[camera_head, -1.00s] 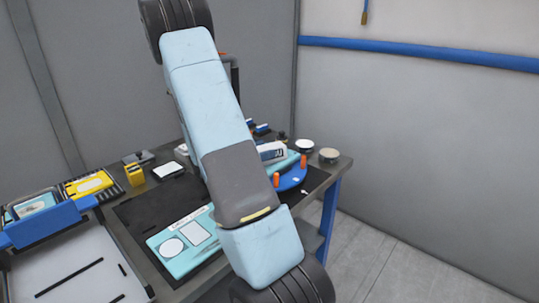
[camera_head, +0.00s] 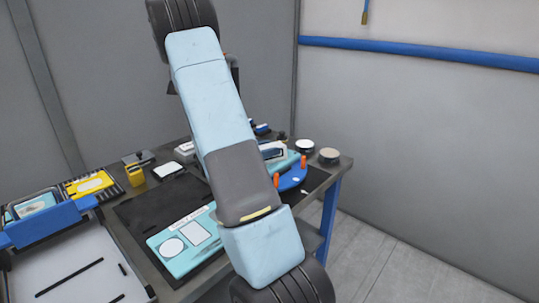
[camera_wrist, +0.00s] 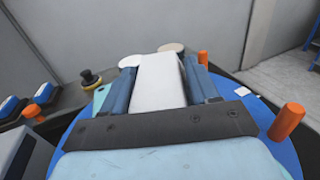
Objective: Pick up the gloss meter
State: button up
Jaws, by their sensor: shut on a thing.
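In the wrist view, my gripper (camera_wrist: 160,66) is shut on a white, box-shaped body, which I take to be the gloss meter (camera_wrist: 158,85). Its blue fingers lie along the left and right sides of the white body. The held body is over the blue round plate with orange pegs. Its underside is hidden, so I cannot tell whether it touches anything below. In the head view, a small part of a white and dark body (camera_head: 273,150) shows beside my arm, which hides my gripper there.
The blue round plate (camera_head: 292,179) carries upright orange pegs (camera_wrist: 286,121) close around my gripper. Two round pots (camera_head: 328,155) stand at the table's back right corner. A light-blue board (camera_head: 180,246) lies on a black mat at the front. Yellow items and a blue-edged tray are at left.

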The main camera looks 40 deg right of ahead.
aim_at(267, 147)
jog(key=c, duration=0.3)
jog(key=shift+r, duration=0.15)
jog(key=shift+c, duration=0.2)
jog(key=shift+r, duration=0.25)
notch_tip(267, 147, up, 2)
jog(key=shift+r, duration=0.1)
jog(key=s+a+r, duration=0.6)
jog(key=s+r, duration=0.4)
jog(key=s, duration=0.2)
jog(key=shift+s, duration=0.35)
